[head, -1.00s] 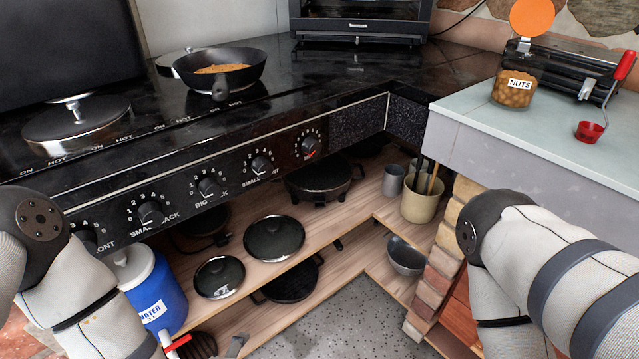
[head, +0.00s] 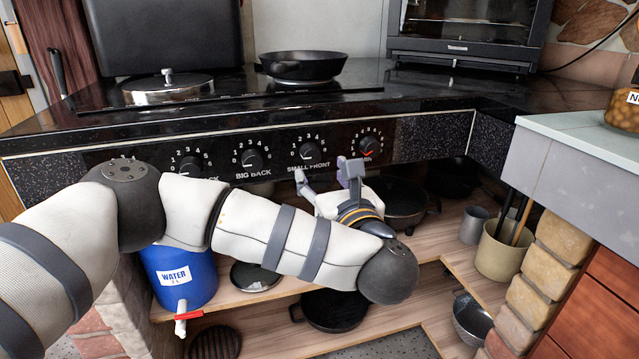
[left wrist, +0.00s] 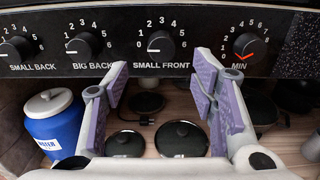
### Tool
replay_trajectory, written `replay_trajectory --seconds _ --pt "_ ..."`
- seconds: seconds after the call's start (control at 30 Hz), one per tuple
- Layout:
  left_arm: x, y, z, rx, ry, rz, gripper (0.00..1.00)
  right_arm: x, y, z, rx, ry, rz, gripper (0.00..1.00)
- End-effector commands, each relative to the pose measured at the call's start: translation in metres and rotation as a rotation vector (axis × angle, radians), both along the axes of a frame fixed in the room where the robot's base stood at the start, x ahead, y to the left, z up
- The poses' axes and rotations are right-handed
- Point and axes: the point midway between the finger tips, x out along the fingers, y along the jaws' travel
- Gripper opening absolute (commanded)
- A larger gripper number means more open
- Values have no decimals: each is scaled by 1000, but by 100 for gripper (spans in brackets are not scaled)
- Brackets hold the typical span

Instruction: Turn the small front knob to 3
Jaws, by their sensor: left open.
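The small front knob (head: 308,151) is a black dial on the stove's front panel, above the label "SMALL FRONT". It also shows in the left wrist view (left wrist: 155,42), with a white pointer mark toward the 0 side at its lower left. My left gripper (head: 326,172) is open and empty, just below and in front of this knob. In the left wrist view, the two purple-padded fingers (left wrist: 160,75) are spread apart, with the knob above and between their tips, untouched. My right gripper is in neither view.
The big back knob (head: 250,159) is to the left and the red-marked MIN knob (head: 368,146) to the right. A pan (head: 303,66) and a lidded pot (head: 168,88) stand on the stove. A blue water container (head: 180,275) and cookware fill the shelf below.

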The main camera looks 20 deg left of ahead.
Motion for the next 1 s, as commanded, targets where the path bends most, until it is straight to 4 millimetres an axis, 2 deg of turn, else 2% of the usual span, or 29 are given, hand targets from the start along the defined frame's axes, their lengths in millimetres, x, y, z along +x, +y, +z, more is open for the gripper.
replay_trajectory --seconds 0.1,0.3,0.63,0.67,0.8,0.87,1.0 --pt "25 17 2 3 -2 3 52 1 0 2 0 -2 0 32" --pt "52 34 2 4 1 -2 52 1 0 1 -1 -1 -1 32" --pt "57 37 2 3 2 -4 52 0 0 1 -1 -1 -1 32" --pt "57 37 1 3 2 -4 48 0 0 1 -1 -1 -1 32" --pt "57 37 1 3 2 -4 16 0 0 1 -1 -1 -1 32" --pt "57 37 1 3 2 -4 3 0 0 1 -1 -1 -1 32" --pt "57 37 1 4 3 -4 3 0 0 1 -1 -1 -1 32"
